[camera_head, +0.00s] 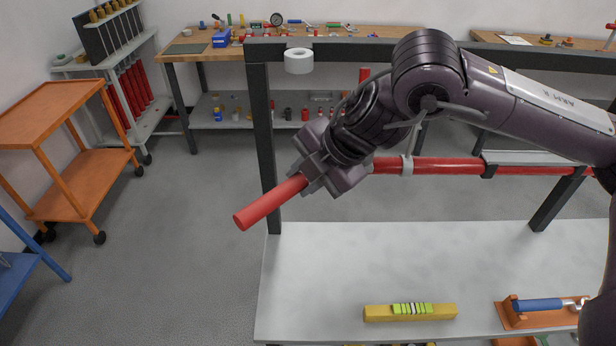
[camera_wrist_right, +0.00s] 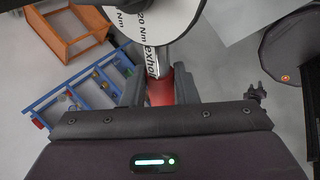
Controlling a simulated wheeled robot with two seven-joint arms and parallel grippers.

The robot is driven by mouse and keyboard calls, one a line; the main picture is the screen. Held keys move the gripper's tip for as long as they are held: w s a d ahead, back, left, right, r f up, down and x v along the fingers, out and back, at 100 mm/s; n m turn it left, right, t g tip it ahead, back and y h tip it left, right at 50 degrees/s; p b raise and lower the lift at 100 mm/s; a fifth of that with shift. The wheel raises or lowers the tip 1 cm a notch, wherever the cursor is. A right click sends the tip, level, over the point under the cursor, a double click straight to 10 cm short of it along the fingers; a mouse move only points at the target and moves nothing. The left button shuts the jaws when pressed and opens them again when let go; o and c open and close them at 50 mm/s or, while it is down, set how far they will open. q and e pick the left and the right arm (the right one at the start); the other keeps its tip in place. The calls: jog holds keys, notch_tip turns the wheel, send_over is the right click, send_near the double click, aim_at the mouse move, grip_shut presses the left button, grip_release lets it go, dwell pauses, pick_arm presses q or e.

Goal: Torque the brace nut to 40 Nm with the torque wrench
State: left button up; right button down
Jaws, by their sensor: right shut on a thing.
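My right gripper (camera_head: 327,168) is shut on a red-handled tool (camera_head: 270,203). Its red grip sticks out to the lower left, raised above the bench; the gripper hides the rest. In the right wrist view, the red grip (camera_wrist_right: 159,88) sits between the fingers, with a bright metal shaft beyond it. A white disc (camera_wrist_right: 165,22) there carries lettering that seems to read "20 Nm". A blue-handled tool with a metal end (camera_head: 540,304) lies on an orange holder at the right. I cannot make out the brace nut. My left gripper is not in view.
A dark frame (camera_head: 265,150) carries a red pipe (camera_head: 440,166) with a grey clamp (camera_head: 407,165), close behind my right gripper. A white roll (camera_head: 298,61) hangs at its top beam. A yellow block with green strips (camera_head: 410,312) lies on the pale bench (camera_head: 330,260). The bench middle is clear.

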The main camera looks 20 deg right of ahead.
jog(key=shift+w+a+r+m, duration=0.1)
jog(key=shift+w+a+m, duration=0.3)
jog(key=shift+w, duration=0.15)
dwell(0.6)
jog(key=shift+w+a+m+t+h+p, duration=0.2)
jog(key=shift+w+a+m+t+h, duration=0.15)
jog(key=shift+w, duration=0.25)
jog(key=shift+w+a+m+t+h+p, duration=0.15)
jog(key=shift+w+m+h+p, duration=0.1)
jog(key=shift+w+m, duration=0.25)
jog(key=shift+w, duration=0.2)
dwell(0.4)
jog(key=shift+w+a, duration=0.1)
jog(key=shift+w, duration=0.05)
jog(key=shift+w+a+m+h, duration=0.15)
jog(key=shift+w+m+h, duration=0.15)
jog(key=shift+w+m, duration=0.15)
jog(key=shift+w+a+m+t+h+p, duration=0.15)
jog(key=shift+w+m+h+p, duration=0.2)
jog(key=shift+w, duration=0.3)
jog(key=shift+w+a+m+t+h+p, duration=0.15)
jog(key=shift+w+m+p, duration=0.15)
jog(key=shift+w+m, duration=0.3)
dwell(0.7)
jog(key=shift+s+d+n, duration=0.1)
jog(key=shift+s+n, duration=0.15)
jog(key=shift+s, duration=0.1)
jog(key=shift+s+f+b, duration=0.2)
jog(key=shift+s+b, duration=0.1)
